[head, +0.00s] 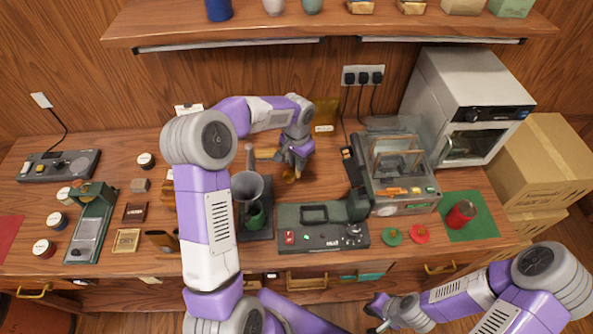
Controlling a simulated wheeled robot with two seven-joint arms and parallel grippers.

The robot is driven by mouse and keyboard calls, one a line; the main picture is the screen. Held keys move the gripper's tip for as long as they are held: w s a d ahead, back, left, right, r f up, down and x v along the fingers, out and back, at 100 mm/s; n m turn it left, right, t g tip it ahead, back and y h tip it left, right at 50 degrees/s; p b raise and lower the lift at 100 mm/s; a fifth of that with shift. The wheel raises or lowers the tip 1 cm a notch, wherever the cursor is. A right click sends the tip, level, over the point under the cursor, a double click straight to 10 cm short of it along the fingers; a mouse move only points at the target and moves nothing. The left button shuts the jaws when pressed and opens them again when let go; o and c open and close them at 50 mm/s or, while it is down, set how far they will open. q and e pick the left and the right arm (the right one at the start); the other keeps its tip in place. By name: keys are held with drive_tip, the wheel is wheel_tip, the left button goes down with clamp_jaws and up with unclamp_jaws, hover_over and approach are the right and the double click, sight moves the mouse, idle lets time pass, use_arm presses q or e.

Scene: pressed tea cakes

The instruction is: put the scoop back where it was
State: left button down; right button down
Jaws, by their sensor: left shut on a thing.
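My left arm reaches over the middle of the table in the head view. Its gripper (295,166) points down near the back of the table and is shut on a small tan-brown thing, which seems to be the scoop (266,153). The fingers and wrist hide part of it, so I cannot tell its full shape or whether it touches the table. My right gripper (377,313) is low in front of the table's front edge, away from the objects; its jaw gap is unclear.
A grey funnel (248,186) stands just left of the left gripper. A dark-green scale-like device (322,238) lies in front, and a grey press machine (398,180) stands to the right. A red can (460,214) is on a green mat (483,228).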

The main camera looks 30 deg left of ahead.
use_arm(q)
wheel_tip(320, 180, down, 3)
drive_tip(key=shift+s+f, duration=0.1)
drive_tip(key=shift+f, duration=0.3)
drive_tip(key=shift+f+b, duration=0.1)
drive_tip(key=shift+b, duration=0.2)
drive_tip(key=c, duration=1)
unclamp_jaws()
drive_tip(key=shift+c, duration=0.2)
